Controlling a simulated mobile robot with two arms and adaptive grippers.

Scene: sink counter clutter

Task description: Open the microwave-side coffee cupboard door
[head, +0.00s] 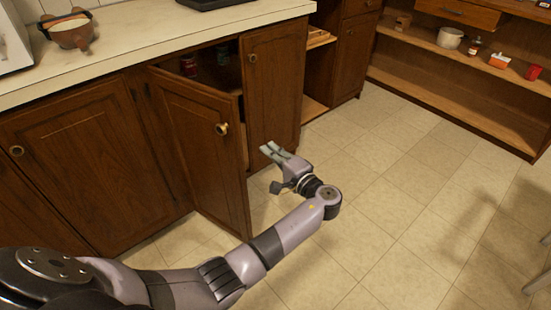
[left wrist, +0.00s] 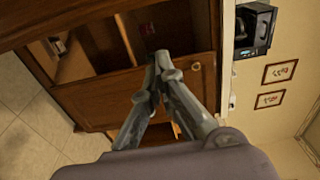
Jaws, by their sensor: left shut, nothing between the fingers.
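A brown wooden cupboard door (head: 195,130) with a round brass knob (head: 222,129) stands swung outward from the counter base, hinged on its left side. Part of the dark interior shows behind it, with cans (head: 189,66) on a shelf. My left gripper (head: 267,150) is to the right of the open door's free edge, low in front of the neighbouring door. Its fingers are together and empty, and it is apart from the knob. In the left wrist view the closed fingertips (left wrist: 161,59) show before a wooden panel with a knob (left wrist: 196,66). My right gripper is out of view.
A closed door (head: 272,85) is right of the opening, another (head: 85,160) left of it. A brown bowl-like item (head: 70,32) sits on the counter (head: 150,35). Open shelves (head: 450,95) stand at the back right.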

